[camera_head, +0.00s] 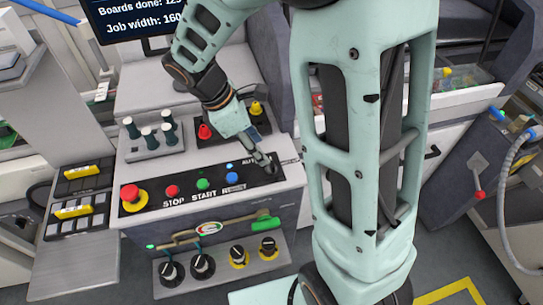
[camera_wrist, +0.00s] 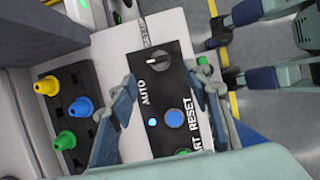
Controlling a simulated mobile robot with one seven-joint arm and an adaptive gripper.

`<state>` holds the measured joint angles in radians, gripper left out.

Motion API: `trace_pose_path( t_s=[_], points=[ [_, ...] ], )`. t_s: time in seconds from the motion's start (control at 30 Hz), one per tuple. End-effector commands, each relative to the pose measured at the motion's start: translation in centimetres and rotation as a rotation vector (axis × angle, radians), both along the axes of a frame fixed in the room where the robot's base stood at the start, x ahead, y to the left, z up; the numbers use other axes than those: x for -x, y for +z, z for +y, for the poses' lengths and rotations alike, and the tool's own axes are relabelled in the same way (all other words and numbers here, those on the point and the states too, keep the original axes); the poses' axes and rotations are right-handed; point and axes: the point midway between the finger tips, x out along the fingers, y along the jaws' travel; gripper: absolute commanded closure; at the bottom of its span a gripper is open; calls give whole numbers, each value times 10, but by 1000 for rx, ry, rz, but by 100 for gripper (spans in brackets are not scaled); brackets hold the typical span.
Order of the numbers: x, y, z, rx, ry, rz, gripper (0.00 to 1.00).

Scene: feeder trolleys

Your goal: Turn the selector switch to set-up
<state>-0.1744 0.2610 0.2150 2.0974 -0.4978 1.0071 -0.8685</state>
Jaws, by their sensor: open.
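The selector switch (camera_wrist: 153,62) is a small round black knob with a pale mark, set on the black control panel (camera_wrist: 165,150). The AUTO label (camera_wrist: 148,90) and the SET-UP label (camera_wrist: 157,30) stand on either side of it; I cannot tell surely which way the knob points. My gripper (camera_wrist: 161,78) is open, its blue fingers left and right of the panel strip near the switch, apparently apart from it. In the head view my gripper (camera_head: 264,160) is over the panel's right end, where it mostly hides the switch.
Left along the panel are the blue RESET button (camera_head: 232,177), green START button (camera_head: 203,184), red STOP button (camera_head: 171,191) and emergency stop (camera_head: 133,197). A rack of pegs (camera_head: 152,140) stands behind. Several rotary knobs (camera_head: 202,265) sit below. A nozzle holder (camera_wrist: 72,140) is alongside.

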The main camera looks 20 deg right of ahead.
Motion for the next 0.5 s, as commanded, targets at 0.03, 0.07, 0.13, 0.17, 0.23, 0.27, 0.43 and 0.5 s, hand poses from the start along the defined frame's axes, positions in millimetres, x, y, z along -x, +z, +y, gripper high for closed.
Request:
trace_pose_path(
  t_s=[0.03, 0.07, 0.13, 0.17, 0.23, 0.27, 0.43, 0.5],
  points=[
    [1, -10, -5, 2, -1, 4, 55],
    [1, -16, -7, 2, -1, 5, 55],
    [1, -29, -13, 2, -2, 4, 55],
    [1, -34, -15, 2, -2, 4, 55],
    [0, -45, -20, 2, 0, 3, 55],
    [1, -49, -21, 2, 0, 3, 55],
    [0, -66, -29, 2, 0, 1, 55],
    [-1, -70, -30, 1, -1, -1, 55]
  ],
)
